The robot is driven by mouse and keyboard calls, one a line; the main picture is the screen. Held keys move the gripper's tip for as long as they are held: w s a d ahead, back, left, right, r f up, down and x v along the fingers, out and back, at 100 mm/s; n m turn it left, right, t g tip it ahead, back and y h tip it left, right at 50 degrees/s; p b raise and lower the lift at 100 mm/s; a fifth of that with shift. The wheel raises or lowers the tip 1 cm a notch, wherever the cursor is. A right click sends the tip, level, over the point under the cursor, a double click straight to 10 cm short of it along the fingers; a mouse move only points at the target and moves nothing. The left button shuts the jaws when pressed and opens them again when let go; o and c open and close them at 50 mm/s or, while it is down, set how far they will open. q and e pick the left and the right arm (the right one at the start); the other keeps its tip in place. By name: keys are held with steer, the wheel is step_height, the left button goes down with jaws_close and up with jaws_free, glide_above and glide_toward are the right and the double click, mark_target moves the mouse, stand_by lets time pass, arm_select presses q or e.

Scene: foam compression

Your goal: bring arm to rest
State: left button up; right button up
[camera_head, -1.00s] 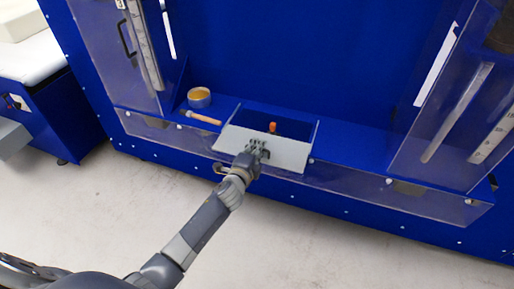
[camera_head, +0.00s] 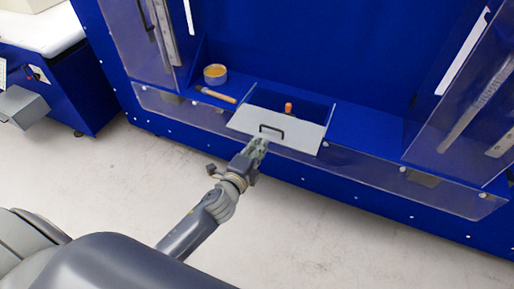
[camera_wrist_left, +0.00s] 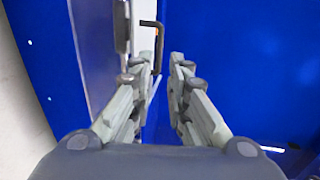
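My left gripper (camera_head: 256,150) is just in front of the lower edge of a light grey panel (camera_head: 300,136) with a black handle (camera_head: 271,131). The handle shows clear of the fingers. In the left wrist view the two fingers of my left gripper (camera_wrist_left: 163,70) stand apart with nothing between them. The black handle (camera_wrist_left: 157,42) shows beyond their tips there. My right gripper is not in view.
The panel belongs to a blue machine (camera_head: 300,50). A small orange piece (camera_head: 288,107) stands behind the panel. A round tin (camera_head: 215,74) and a wooden-handled brush (camera_head: 214,94) are left on the ledge. Clear covers (camera_head: 460,100) flank it. The floor (camera_head: 330,235) is free.

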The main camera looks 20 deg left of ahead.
arm_select(q)
steer(key=shift+s, duration=0.2)
stand_by(0.4)
steer(key=s+a+f+n+g, duration=0.1)
steer(key=s+f+n+g, duration=0.45)
steer(key=f, duration=0.95)
steer(key=s+a+f+n+g, duration=0.2)
steer(key=s+f, duration=0.6)
steer(key=f, duration=0.6)
steer(key=s+f+n+g, duration=0.2)
steer(key=s+f, duration=0.4)
steer(key=s, duration=0.5)
steer(key=s+f+n+g, duration=0.3)
steer(key=s+f, duration=0.3)
steer(key=s, duration=0.5)
steer(key=s+f+n+g, duration=0.2)
steer(key=s+f, duration=0.5)
steer(key=s, duration=0.4)
steer(key=shift+s+a+n+y, duration=0.15)
steer(key=shift+s+n+y, duration=0.15)
steer(key=shift+n, duration=0.45)
